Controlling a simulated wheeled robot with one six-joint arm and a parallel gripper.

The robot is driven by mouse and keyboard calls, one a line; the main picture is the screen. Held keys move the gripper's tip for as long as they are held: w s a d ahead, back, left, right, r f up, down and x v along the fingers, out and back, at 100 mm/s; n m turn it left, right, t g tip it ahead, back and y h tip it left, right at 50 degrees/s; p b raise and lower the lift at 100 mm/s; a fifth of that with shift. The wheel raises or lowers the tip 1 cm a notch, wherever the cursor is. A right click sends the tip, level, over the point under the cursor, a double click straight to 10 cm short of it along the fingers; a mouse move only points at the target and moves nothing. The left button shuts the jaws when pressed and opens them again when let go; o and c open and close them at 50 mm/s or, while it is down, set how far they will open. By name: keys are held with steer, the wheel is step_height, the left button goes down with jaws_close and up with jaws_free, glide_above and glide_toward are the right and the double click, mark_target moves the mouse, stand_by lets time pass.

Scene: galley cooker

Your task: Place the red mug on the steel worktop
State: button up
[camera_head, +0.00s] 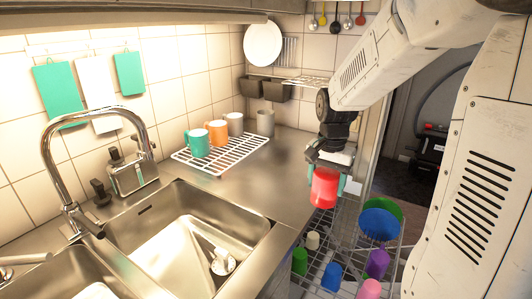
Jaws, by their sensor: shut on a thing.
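The red mug (324,189) is held in my gripper (325,173), which is shut on it from above. The mug hangs near the right edge of the steel worktop (275,180), close to the wire dish rack (335,240). It appears to be in the air; its exact height above the worktop or rack I cannot tell. My arm comes down to it from the upper right.
A white wire rack (222,153) on the worktop bears a teal mug (197,142), an orange mug (217,133) and other mugs. A sink (185,240) and tap (60,165) lie to the left. The lower rack holds coloured cups and a blue bowl (379,224). Bare worktop lies left of the gripper.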

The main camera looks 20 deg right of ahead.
steer(key=w, duration=0.5)
steer(key=w+f, duration=0.1)
steer(key=w, duration=0.9)
steer(key=shift+w+a+f, duration=0.1)
steer(key=shift+w+f, duration=0.15)
steer(key=shift+w, duration=0.1)
steer(key=shift+f, duration=1.7)
steer(key=shift+f, duration=0.15)
steer(key=o, duration=1.1)
